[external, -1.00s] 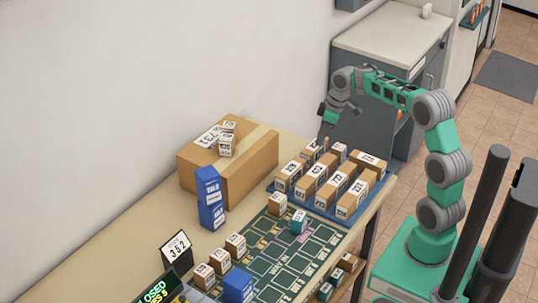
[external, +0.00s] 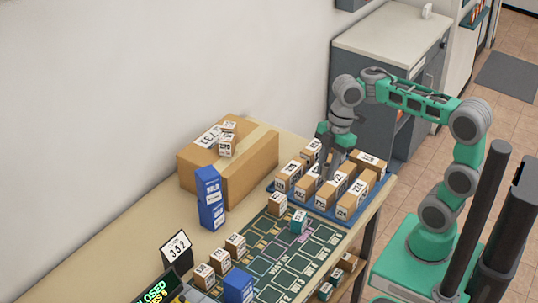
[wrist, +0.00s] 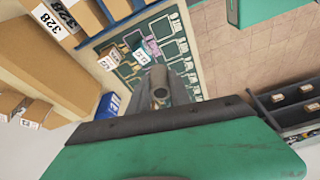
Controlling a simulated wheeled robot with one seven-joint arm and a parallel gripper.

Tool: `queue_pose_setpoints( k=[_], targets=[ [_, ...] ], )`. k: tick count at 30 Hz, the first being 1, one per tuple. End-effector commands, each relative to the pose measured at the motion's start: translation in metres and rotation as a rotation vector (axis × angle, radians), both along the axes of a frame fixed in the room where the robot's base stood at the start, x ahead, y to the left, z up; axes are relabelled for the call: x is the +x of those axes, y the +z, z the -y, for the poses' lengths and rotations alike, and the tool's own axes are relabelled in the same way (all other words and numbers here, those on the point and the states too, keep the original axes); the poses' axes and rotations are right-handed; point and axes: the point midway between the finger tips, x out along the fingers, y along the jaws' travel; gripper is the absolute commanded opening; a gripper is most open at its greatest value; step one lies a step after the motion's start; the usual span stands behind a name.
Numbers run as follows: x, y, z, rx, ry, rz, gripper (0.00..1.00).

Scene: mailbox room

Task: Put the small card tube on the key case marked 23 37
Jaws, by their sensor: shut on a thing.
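My gripper (external: 331,172) is low over the blue tray of boxes at the right end of the table, pointing down. In the wrist view my gripper (wrist: 161,88) is shut on a small brown round-ended piece, the small card tube (wrist: 160,95); only its end shows between the fingers. In the external view the tube is hidden by the gripper and boxes. I cannot make out a mark 23 37 on any item, so I cannot tell which is the key case. A small teal-sided box (external: 298,222) stands on the green mat.
Labelled cartons (external: 351,197) crowd the blue tray (external: 318,208) around my gripper. A large carton (external: 250,166) with small boxes on top and a tall blue box (external: 210,198) stand to the left. The green mat (external: 283,250) has bare cells.

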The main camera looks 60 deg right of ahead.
Motion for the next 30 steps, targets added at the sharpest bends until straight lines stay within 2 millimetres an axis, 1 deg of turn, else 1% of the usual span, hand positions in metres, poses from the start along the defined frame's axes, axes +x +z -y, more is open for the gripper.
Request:
queue_pose_setpoints(
  k=[1, 3, 6, 9, 11, 14, 17, 22, 24, 27, 30],
  targets=[
    [-0.020, -0.009, -0.004, 0.000, 0.099, -0.003, 0.00],
    [-0.044, -0.019, -0.007, 0.000, 0.255, -0.003, 0.00],
    [-0.067, -0.026, -0.007, 0.001, 0.454, -0.003, 0.00],
    [-0.075, -0.026, -0.002, 0.001, 0.602, -0.002, 0.00],
    [-0.073, -0.027, -0.001, 0.001, 0.643, -0.002, 0.00],
    [-0.061, -0.035, -0.005, 0.002, 0.675, -0.004, 0.00],
    [-0.036, -0.047, -0.012, 0.003, 0.672, -0.006, 0.00],
    [0.012, -0.067, -0.026, 0.003, 0.671, -0.006, 0.00],
    [0.025, -0.086, -0.030, 0.002, 0.669, -0.006, 0.00],
    [0.042, -0.104, -0.034, 0.001, 0.668, -0.004, 0.00],
    [0.051, -0.114, -0.036, 0.000, 0.667, -0.003, 0.00]
  ],
)
